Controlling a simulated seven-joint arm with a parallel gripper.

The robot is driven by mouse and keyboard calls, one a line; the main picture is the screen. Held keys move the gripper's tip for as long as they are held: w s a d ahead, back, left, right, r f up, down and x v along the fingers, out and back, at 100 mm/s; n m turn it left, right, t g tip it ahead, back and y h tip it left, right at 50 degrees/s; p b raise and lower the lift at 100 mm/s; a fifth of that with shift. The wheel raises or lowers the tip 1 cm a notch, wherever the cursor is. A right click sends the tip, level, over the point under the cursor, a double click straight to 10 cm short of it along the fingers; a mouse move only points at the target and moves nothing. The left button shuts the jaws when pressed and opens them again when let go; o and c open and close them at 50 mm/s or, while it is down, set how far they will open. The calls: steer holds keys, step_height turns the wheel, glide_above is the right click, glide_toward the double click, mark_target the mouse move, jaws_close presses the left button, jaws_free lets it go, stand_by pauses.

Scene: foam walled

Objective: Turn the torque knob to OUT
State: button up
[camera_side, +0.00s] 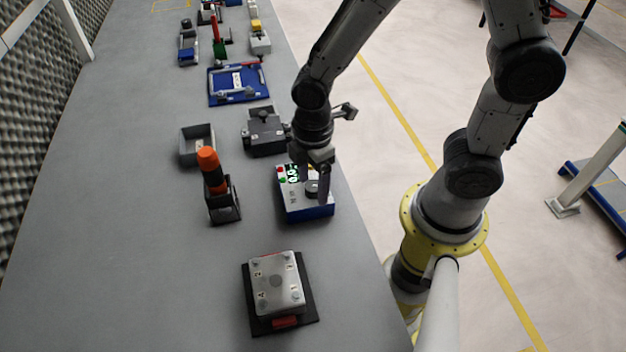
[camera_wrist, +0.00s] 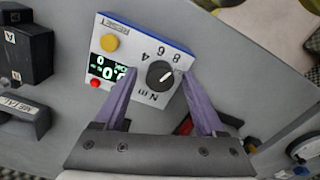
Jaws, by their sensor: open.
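The torque unit (camera_wrist: 122,62) is a blue box with a pale face; it also shows in the side view (camera_side: 292,204). Its black round knob (camera_wrist: 160,76) carries a white pointer line and has the figures 4, 6 and 8 around it. "N m" is printed near it; I cannot make out an OUT mark. My gripper (camera_wrist: 160,77) is open, its purple fingers on either side of the knob in the wrist view. In the side view my gripper (camera_side: 318,186) is low over the unit, partly hiding the knob. I cannot tell whether the fingers touch it.
The unit also has a lit display (camera_wrist: 106,68), a yellow button (camera_wrist: 110,41) and a red button (camera_wrist: 95,83). An orange-handled tool (camera_side: 210,170) stands to its left, a metal plate fixture (camera_side: 277,285) in front, and a dark block (camera_side: 264,132) behind. The bench's left side is clear.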

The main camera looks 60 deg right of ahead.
jaws_close()
steer(key=shift+m, duration=0.3)
steer(key=m, duration=0.4)
steer(key=shift+m, duration=2.1)
jaws_free()
